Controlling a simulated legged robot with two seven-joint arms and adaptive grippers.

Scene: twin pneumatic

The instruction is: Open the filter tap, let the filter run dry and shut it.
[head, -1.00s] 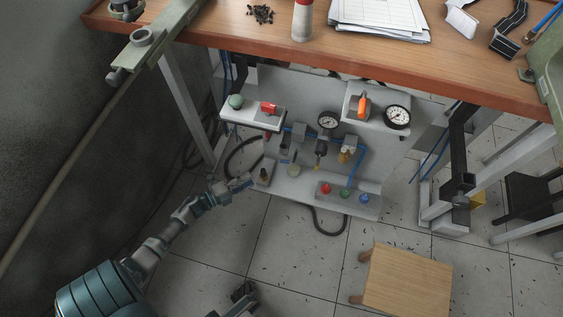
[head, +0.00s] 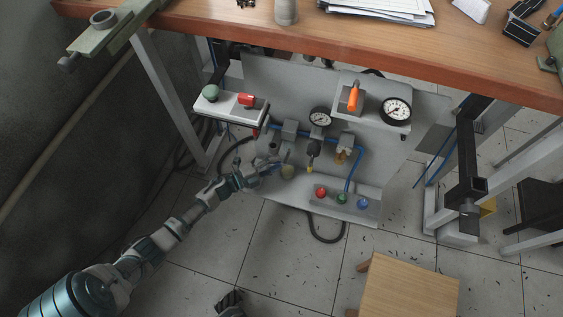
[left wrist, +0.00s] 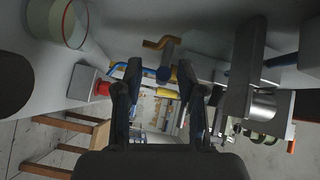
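The filter (head: 313,149) hangs on the grey panel below a round gauge. Its small yellow tap (head: 309,169) is at its lower end. My left gripper (head: 277,166) is to the left of the tap, apart from it, beside a pale round cup (head: 288,172). In the left wrist view the two dark fingers (left wrist: 160,96) are spread, with a yellow piece (left wrist: 166,94) showing beyond them in the gap; it looks like the tap. Nothing is held. My right gripper (head: 230,303) is at the bottom edge, partly cut off; its fingers are unclear.
An orange lever (head: 353,97) and a large gauge (head: 396,110) sit on the right ledge, a red knob (head: 247,100) and green button (head: 211,92) on the left one. Coloured buttons (head: 342,198) are below. A tabletop (head: 330,45) overhangs; a wooden stool (head: 410,290) stands in front.

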